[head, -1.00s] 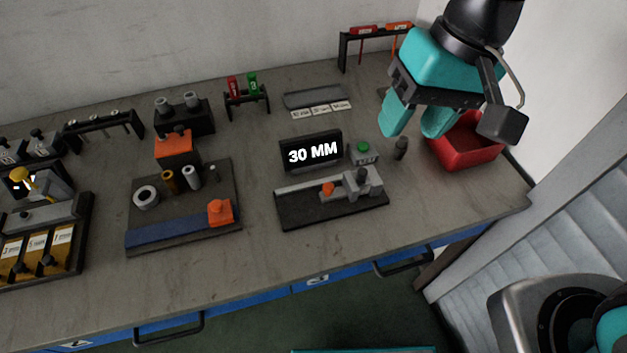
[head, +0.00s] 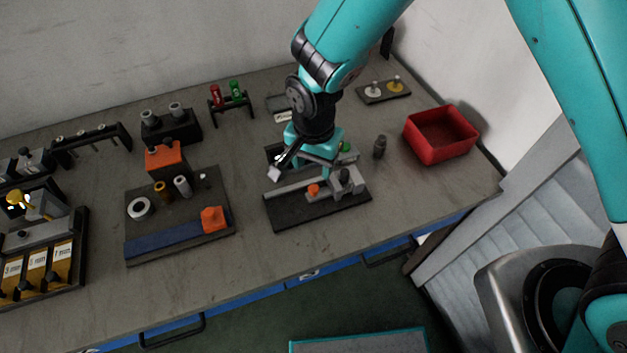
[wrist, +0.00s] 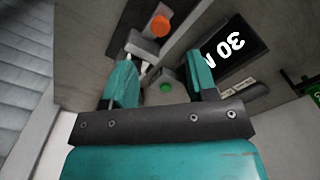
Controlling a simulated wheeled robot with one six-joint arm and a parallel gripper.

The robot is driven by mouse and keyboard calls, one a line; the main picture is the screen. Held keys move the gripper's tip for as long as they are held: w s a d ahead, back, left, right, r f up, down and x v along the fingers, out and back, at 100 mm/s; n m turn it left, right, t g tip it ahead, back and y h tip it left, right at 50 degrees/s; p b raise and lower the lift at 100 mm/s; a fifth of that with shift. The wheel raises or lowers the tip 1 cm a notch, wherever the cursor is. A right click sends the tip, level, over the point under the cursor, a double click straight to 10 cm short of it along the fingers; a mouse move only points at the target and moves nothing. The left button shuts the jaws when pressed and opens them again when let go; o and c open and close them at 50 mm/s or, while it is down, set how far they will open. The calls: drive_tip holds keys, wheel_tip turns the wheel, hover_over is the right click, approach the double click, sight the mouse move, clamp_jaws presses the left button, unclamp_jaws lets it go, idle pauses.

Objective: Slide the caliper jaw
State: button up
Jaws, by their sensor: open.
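The caliper, a grey bar on a black base plate (head: 320,209), lies at the middle front of the bench in the head view. It carries an orange knob (head: 313,190) and a grey sliding block with a dark post (head: 345,182). My gripper (wrist: 163,60) is open, over the back of the caliper. In the wrist view the orange knob (wrist: 160,26) is beyond the fingertips, and a grey block (wrist: 142,46) shows near the left finger. I cannot tell whether a finger touches it.
The display (wrist: 232,48) reading 30 stands close to the right finger in the wrist view; my gripper mostly covers it in the head view. A green button (wrist: 166,87) is beside it. A dark peg (head: 380,147) and red bin (head: 440,135) stand to the right.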

sight(314, 188)
wheel_tip(314, 188, down, 8)
drive_tip(key=shift+f+p, duration=0.1)
drive_tip(key=shift+p, duration=0.6)
drive_tip(key=shift+c, duration=0.5)
